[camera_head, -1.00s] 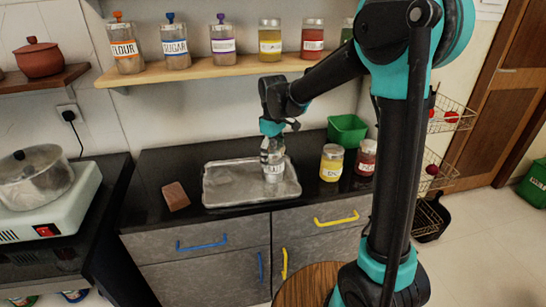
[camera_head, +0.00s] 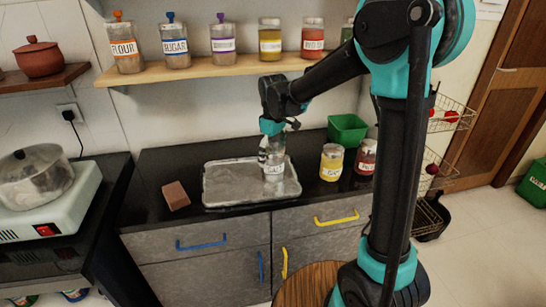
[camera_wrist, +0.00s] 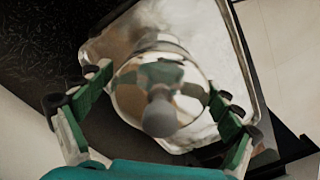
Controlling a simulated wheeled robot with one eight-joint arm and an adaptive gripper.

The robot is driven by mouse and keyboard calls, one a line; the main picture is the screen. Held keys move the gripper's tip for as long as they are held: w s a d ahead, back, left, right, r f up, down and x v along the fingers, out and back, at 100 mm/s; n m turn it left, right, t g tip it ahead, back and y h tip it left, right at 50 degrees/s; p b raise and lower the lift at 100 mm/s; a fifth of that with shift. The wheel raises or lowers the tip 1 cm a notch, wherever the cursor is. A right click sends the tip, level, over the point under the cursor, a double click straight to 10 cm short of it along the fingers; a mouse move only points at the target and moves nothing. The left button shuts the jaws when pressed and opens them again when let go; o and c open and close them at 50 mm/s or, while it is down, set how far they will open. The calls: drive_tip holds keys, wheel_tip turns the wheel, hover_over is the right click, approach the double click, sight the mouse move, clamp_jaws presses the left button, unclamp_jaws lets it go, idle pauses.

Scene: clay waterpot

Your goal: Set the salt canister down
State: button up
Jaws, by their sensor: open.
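The salt canister (camera_head: 274,166), a clear jar with a white label, stands upright on the metal tray (camera_head: 222,197) on the black counter. My gripper (camera_head: 272,148) is above and around its upper part. In the wrist view, the canister's round lid with a grey knob (camera_wrist: 160,112) lies between the spread fingers of my gripper (camera_wrist: 165,105). The fingers are open, with gaps seeming to show on both sides. The label's wording is too small to read.
A yellow jar (camera_head: 331,162) and a red jar (camera_head: 366,157) stand right of the tray, with a green bin (camera_head: 347,130) behind. A brown block (camera_head: 175,195) lies to the left. A shelf (camera_head: 200,74) of canisters hangs above.

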wheel_tip(320, 180, up, 12)
drive_tip(key=shift+f, duration=0.1)
drive_tip(key=s+d+f+m+t, duration=0.2)
drive_tip(key=s+d+f+m, duration=0.3)
drive_tip(key=s+d+f, duration=0.4)
drive_tip(key=s+d+f+m+t, duration=0.2)
drive_tip(key=s+d+f+m, duration=0.4)
drive_tip(key=s+d+f, duration=0.4)
drive_tip(key=d, duration=0.4)
drive_tip(key=shift+s+d+f+m, duration=0.2)
drive_tip(key=shift+s+d+m, duration=0.05)
drive_tip(key=shift+d+m, duration=0.1)
